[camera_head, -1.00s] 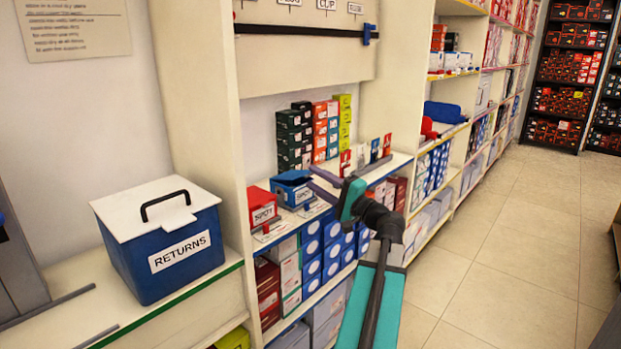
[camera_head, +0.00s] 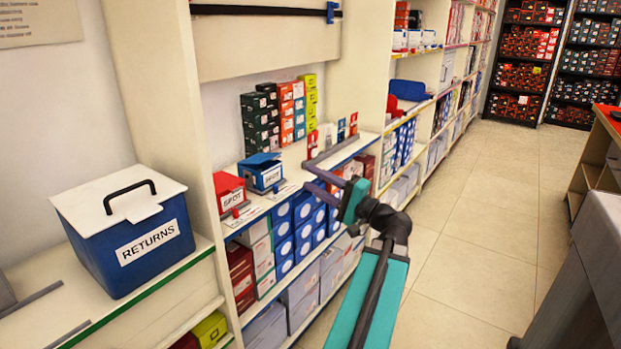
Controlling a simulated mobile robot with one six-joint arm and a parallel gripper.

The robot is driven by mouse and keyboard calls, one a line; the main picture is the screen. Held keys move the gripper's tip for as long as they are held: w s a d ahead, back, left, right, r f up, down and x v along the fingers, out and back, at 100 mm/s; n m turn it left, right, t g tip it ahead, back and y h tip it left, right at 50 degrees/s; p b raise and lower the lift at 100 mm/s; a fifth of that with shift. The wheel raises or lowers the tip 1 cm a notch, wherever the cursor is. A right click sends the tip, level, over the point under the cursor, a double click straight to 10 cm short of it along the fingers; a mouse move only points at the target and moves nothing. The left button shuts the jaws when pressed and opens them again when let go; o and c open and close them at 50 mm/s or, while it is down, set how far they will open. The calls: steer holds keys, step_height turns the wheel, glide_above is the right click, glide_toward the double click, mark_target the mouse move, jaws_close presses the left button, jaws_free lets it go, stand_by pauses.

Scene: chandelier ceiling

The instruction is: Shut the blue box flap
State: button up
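The blue box (camera_head: 264,177) stands on the shelf, right of a red box with a label. Its blue flap (camera_head: 262,159) is on top and looks tilted up, not flat. My gripper (camera_head: 306,176) is to the right of the blue box in the picture, its two purple fingers pointing left towards it. The fingers are apart with nothing seen between them. A gap shows between the fingertips and the box, though the depth between them is hard to tell.
A red box (camera_head: 229,192) stands left of the blue one. Stacks of small boxes (camera_head: 260,121) are behind. A RETURNS box (camera_head: 127,229) is at left. The floor (camera_head: 470,230) on the right is open.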

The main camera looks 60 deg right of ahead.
steer(key=c, duration=0.8)
steer(key=shift+n, duration=0.4)
jaws_close()
step_height(320, 180, down, 6)
steer(key=n+g+p, duration=0.1)
steer(key=n+g, duration=0.3)
steer(key=n, duration=0.3)
step_height(320, 180, up, 22)
steer(key=w+n+g+y+p, duration=0.1)
steer(key=n+g+p, duration=0.7)
steer(key=p, duration=2.3)
steer(key=shift+w+d+r+n, duration=0.15)
steer(key=shift+w+r+n, duration=0.2)
steer(key=shift+n, duration=0.75)
